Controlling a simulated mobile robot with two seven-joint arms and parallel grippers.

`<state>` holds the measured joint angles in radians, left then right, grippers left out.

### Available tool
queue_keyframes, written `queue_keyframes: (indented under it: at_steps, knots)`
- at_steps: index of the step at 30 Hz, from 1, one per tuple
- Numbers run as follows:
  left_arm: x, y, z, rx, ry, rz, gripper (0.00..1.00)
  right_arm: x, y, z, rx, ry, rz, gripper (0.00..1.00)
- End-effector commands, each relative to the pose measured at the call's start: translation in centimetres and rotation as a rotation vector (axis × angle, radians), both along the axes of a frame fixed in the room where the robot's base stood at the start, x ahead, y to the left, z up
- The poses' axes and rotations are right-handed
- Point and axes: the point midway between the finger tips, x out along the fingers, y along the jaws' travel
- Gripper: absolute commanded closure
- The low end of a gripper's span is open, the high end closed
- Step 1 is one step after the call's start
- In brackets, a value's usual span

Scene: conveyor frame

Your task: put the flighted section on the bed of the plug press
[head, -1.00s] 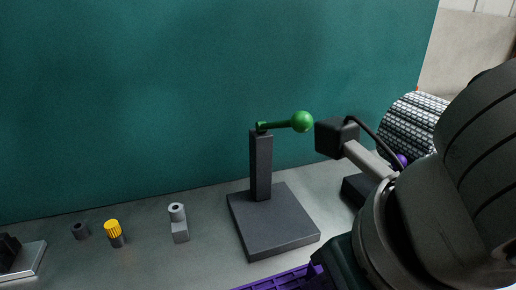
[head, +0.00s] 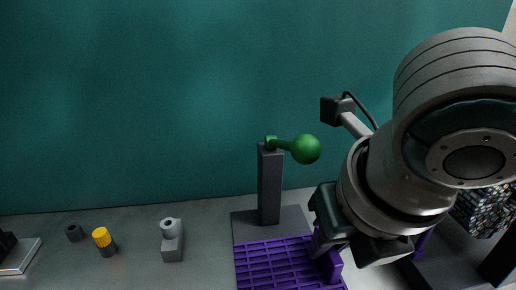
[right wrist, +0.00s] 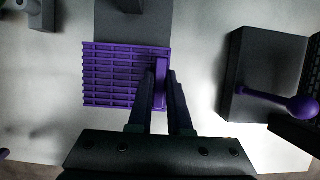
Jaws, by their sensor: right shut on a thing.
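The flighted section (head: 272,264) is a flat purple grid with a raised bar along one side. It also shows in the right wrist view (right wrist: 110,75). My right gripper (right wrist: 162,88) is shut on the raised bar; my arm partly covers it in the head view. A press with a dark square bed (head: 247,226), an upright post and a green ball lever (head: 305,149) stands behind the section. The section overlaps the front of that bed in the picture; I cannot tell whether they touch. My left gripper is out of view.
A second dark base (right wrist: 262,75) with a purple ball lever (right wrist: 300,108) stands to the right. A teal panel (head: 150,110) closes the back.

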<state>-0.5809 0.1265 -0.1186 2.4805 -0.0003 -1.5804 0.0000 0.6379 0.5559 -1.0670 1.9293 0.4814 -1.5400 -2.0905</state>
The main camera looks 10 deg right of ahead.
Motion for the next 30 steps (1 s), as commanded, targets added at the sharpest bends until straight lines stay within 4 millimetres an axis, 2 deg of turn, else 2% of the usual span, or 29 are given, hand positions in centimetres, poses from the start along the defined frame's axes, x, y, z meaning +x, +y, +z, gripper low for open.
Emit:
queue_keyframes:
  at_steps: [9,12,23,24,30]
  knots:
    - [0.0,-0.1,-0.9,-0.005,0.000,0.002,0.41,4.4,0.2,0.0,0.003,-0.001,-0.002,1.00]
    - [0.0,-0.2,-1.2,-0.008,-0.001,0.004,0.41,4.0,0.1,-1.4,0.001,0.002,0.002,1.00]
    - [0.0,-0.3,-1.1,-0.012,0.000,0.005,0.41,4.0,0.1,-1.7,0.001,0.000,0.001,1.00]
    - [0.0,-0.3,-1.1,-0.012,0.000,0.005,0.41,4.0,0.1,-1.7,0.000,0.000,0.001,0.81]
    - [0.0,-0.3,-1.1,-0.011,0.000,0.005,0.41,4.0,0.1,-1.7,0.001,0.000,0.001,0.58]
